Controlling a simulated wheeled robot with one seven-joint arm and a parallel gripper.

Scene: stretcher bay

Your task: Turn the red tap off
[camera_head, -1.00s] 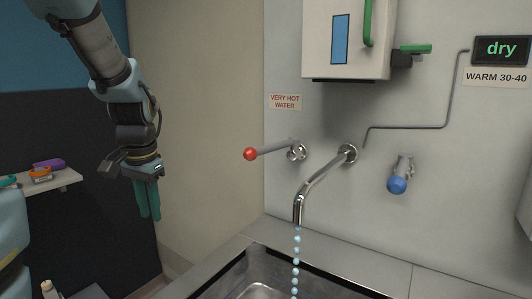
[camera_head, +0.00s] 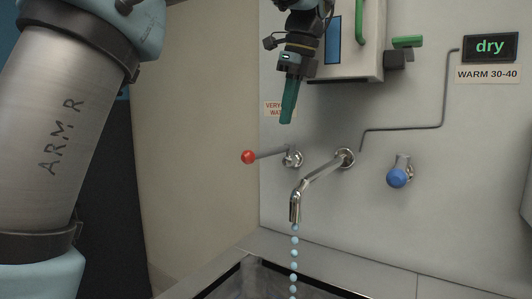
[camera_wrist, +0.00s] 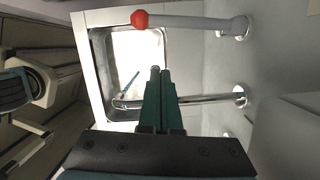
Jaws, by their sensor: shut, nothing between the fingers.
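The red tap (camera_head: 248,157) is a red knob on the end of a grey lever. The lever sticks out to the left from its wall mount. The tap also shows at the top of the wrist view (camera_wrist: 140,19). My gripper (camera_head: 287,120) is shut and empty, with its green fingers pointing down. It hangs above the lever, near the wall mount, and apart from it. Water drops fall from the metal spout (camera_head: 297,205) into the sink (camera_wrist: 118,45).
A blue tap (camera_head: 397,178) is on the wall at the right. A white dispenser (camera_head: 368,62) with green levers hangs behind and beside my gripper. A "VERY HOT WATER" label is partly covered. A thin pipe runs along the wall.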

